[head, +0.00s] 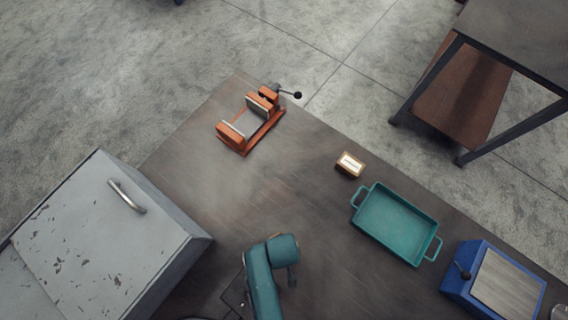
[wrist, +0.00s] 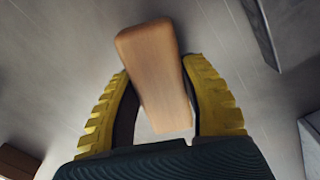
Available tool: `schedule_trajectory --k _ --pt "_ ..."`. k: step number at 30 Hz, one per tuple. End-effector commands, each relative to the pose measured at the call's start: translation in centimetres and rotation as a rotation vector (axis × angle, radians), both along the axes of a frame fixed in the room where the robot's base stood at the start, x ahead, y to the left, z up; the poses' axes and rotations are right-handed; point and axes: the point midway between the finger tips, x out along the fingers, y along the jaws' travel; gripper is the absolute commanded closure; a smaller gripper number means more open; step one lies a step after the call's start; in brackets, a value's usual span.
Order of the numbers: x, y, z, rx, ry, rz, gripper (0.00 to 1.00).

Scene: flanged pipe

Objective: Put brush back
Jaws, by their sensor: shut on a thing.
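My gripper (wrist: 157,72) has yellow ribbed fingers and is shut on a plain light-brown wooden block, which I take to be the brush (wrist: 160,85). The block sits slightly tilted between the fingers, its far end reaching past the fingertips. No bristles show, so I cannot tell which way they face. In the head view my teal arm is at the bottom middle, over the table; the held piece is not visible there.
The dark table (head: 310,210) bears an orange vise (head: 250,122), a small wooden block with a pale top (head: 349,164), a green two-handled tray (head: 395,222), empty, and a blue box with a grey top (head: 495,283). A grey metal case (head: 110,240) stands left. The table's middle is clear.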

Motion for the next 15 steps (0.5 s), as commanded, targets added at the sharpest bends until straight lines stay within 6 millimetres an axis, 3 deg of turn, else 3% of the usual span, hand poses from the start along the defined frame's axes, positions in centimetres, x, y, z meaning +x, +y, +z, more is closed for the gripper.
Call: schedule_trajectory --k 10,11,14,15 --pt "0.06 0.01 -0.55 0.0 -0.002 0.0 0.89" --pt "0.05 0.01 -0.53 0.0 -0.002 0.0 0.51" --pt "0.04 0.0 -0.5 0.0 -0.002 0.0 0.32" --pt "0.04 0.01 -0.5 0.0 -0.002 0.0 0.32"
